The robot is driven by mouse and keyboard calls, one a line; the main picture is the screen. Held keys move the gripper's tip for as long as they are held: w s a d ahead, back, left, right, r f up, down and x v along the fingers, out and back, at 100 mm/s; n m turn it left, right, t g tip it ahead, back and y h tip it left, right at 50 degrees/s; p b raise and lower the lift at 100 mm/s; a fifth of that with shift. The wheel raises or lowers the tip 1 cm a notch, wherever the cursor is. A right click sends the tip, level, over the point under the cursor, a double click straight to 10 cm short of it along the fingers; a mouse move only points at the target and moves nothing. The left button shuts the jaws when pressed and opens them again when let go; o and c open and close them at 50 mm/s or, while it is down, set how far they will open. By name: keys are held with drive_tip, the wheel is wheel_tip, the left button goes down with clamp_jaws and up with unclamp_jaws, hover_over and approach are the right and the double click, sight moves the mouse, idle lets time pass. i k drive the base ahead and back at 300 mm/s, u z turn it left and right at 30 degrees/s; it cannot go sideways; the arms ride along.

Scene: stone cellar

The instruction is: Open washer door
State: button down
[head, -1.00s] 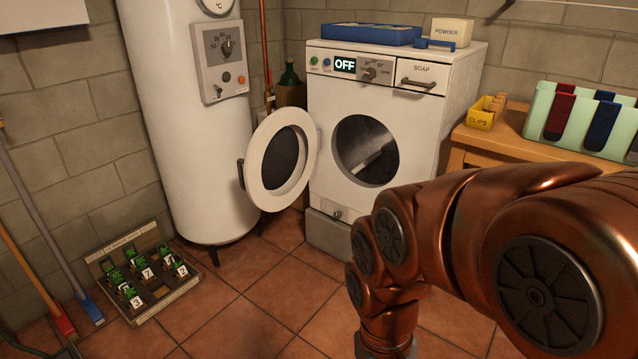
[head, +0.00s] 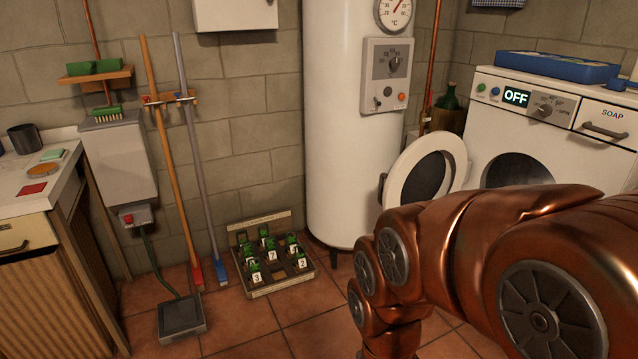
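The white washer (head: 573,126) stands at the right of the head view. Its display reads OFF. Its round white door (head: 398,180) is swung wide open to the left, with a dark handle (head: 381,188) on its far left edge. The dark drum opening (head: 515,171) shows, its lower part hidden behind my copper-coloured arm. My gripper is out of view below the picture, so its state and any contact with the door do not show.
A white boiler (head: 340,140) stands left of the door. A crate with numbered green items (head: 271,280), a broom (head: 165,160), a mop-like pole (head: 195,160) and a dark pedal box (head: 181,318) are on the left. A counter (head: 30,198) is at far left. Tiled floor between is clear.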

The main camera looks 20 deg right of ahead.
sight(421, 173)
drive_tip(key=u, duration=0.35)
drive_tip(key=i, duration=1.4)
drive_tip(key=z, duration=0.65)
